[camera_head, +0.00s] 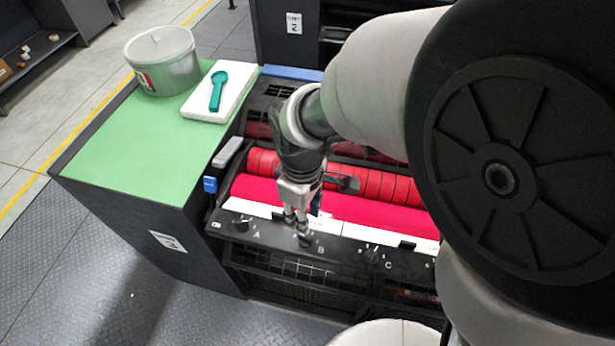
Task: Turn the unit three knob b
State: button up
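The ink unit has a black front panel with small dark knobs lettered in white. Knob A (242,223) is at the left and knob C (374,254) is to the right. Knob B (305,239) sits between them, beside the white letter B. My gripper (298,230) points down with its fingertips right at knob B and partly covers it. Whether the fingers touch or grip the knob cannot be made out. A label (167,241) on the cabinet side appears to carry the number 3.
Red rollers (345,185) lie behind the panel. A green-topped cabinet (130,135) stands at the left with a grey bucket (164,70) and a white block (205,108) bearing a teal scoop (216,92). A white round container (388,335) is at the bottom. My arm hides the right side.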

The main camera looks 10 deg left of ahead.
jog(key=shift+r, duration=1.4)
